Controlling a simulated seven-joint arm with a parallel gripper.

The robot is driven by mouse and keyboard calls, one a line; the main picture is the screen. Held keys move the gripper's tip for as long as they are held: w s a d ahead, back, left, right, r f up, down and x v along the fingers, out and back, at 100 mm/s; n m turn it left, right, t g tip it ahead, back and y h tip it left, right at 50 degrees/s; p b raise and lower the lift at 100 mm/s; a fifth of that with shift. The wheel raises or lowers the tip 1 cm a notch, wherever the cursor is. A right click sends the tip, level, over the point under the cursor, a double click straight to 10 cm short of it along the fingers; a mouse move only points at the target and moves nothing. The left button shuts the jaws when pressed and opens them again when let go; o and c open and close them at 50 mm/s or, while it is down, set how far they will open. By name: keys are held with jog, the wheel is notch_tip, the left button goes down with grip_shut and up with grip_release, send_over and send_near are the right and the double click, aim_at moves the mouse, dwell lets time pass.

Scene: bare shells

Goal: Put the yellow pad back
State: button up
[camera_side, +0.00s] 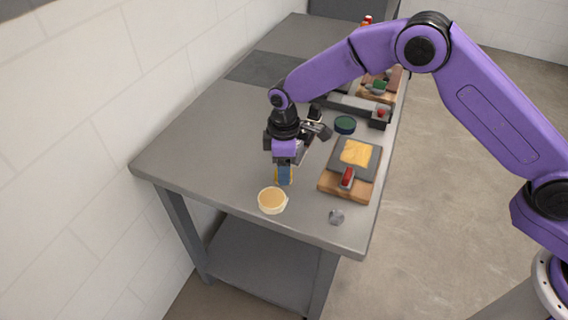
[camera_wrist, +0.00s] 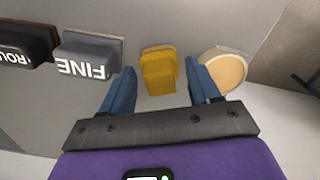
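The yellow pad (camera_wrist: 159,74) is a small yellow block with a wider yellow part behind it. In the wrist view it lies between the two blue fingers of my gripper (camera_wrist: 161,68), with a narrow gap on each side. My gripper is open and appears to hold nothing. In the side view my gripper (camera_side: 284,181) points down close above the near left part of the table, and only a sliver of yellow shows beside its fingers. How far the fingertips reach down around the pad cannot be told.
A round tan-filled cup (camera_side: 272,201) stands close to the fingers. The wrist view shows a block marked FINE (camera_wrist: 86,60) and another dark block (camera_wrist: 28,42).

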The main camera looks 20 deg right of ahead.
jog(key=shift+r, duration=0.1)
notch_tip(320, 180, up, 12)
dwell(0.5)
jog(key=shift+s+r, duration=0.1)
jog(key=shift+r, duration=0.05)
jog(key=s+d+r, duration=0.2)
jog(key=s+d, duration=1.1)
jog(key=s, duration=0.4)
jog(key=s+d+r, duration=0.2)
jog(key=s+d, duration=1.2)
jog(key=s, duration=0.3)
jog(key=shift+d+r+m, duration=0.2)
jog(key=shift+r+m, duration=0.05)
jog(key=shift+m, duration=0.15)
